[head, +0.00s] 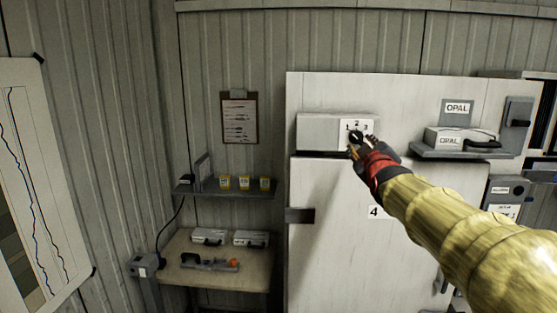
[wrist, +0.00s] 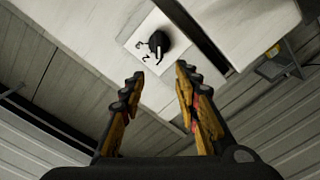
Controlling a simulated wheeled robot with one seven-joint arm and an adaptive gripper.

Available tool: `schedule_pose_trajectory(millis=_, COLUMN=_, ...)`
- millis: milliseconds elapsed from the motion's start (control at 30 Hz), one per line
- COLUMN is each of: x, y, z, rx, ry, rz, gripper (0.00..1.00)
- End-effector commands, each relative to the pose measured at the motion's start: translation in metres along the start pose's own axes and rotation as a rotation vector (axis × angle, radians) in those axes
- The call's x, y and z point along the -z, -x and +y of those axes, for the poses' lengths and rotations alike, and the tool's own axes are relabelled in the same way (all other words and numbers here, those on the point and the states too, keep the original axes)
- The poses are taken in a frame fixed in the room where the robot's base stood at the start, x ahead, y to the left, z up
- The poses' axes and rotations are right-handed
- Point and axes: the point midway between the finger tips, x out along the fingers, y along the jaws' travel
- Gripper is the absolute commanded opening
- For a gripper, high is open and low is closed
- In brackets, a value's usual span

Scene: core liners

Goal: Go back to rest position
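My gripper (head: 355,151) is at the end of my yellow-sleeved arm, raised in front of the white cabinet, just below a black dial knob (head: 356,137). In the wrist view my gripper (wrist: 158,88) has its two fingers spread apart with nothing between them. The knob (wrist: 159,42) shows beyond the fingertips on a white plate (wrist: 140,57) with numbers. The fingers look apart from the knob. The knob's white mark shows in the wrist view.
The cabinet door (head: 330,215) is below the dial box (head: 320,130).

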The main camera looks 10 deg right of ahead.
Motion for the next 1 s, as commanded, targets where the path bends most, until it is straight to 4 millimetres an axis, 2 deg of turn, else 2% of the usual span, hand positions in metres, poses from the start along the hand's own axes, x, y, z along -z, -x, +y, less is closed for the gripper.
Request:
schedule_pose_trajectory(millis=100, x=-0.01, y=0.0, z=-0.011, rx=0.039, ry=-0.082, rz=-0.037, gripper=0.32)
schedule_pose_trajectory(millis=167, x=-0.029, y=0.003, z=-0.032, rx=0.095, ry=-0.149, rz=-0.098, gripper=0.32)
schedule_pose_trajectory(millis=233, x=-0.057, y=0.011, z=-0.062, rx=0.166, ry=-0.22, rz=-0.186, gripper=0.32)
schedule_pose_trajectory(millis=267, x=-0.07, y=0.017, z=-0.076, rx=0.197, ry=-0.253, rz=-0.229, gripper=0.32)
schedule_pose_trajectory(millis=300, x=-0.087, y=0.03, z=-0.094, rx=0.238, ry=-0.3, rz=-0.292, gripper=0.32)
schedule_pose_trajectory(millis=367, x=-0.108, y=0.054, z=-0.121, rx=0.293, ry=-0.362, rz=-0.379, gripper=0.32)
schedule_pose_trajectory(millis=467, x=-0.14, y=0.101, z=-0.165, rx=0.371, ry=-0.449, rz=-0.518, gripper=0.32)
schedule_pose_trajectory(millis=600, x=-0.176, y=0.175, z=-0.22, rx=0.455, ry=-0.538, rz=-0.693, gripper=0.32)
schedule_pose_trajectory(millis=667, x=-0.19, y=0.209, z=-0.242, rx=0.486, ry=-0.566, rz=-0.765, gripper=0.32)
schedule_pose_trajectory(millis=800, x=-0.222, y=0.289, z=-0.288, rx=0.543, ry=-0.607, rz=-0.911, gripper=0.32)
schedule_pose_trajectory(millis=1000, x=-0.27, y=0.398, z=-0.35, rx=0.616, ry=-0.591, rz=-1.024, gripper=0.32)
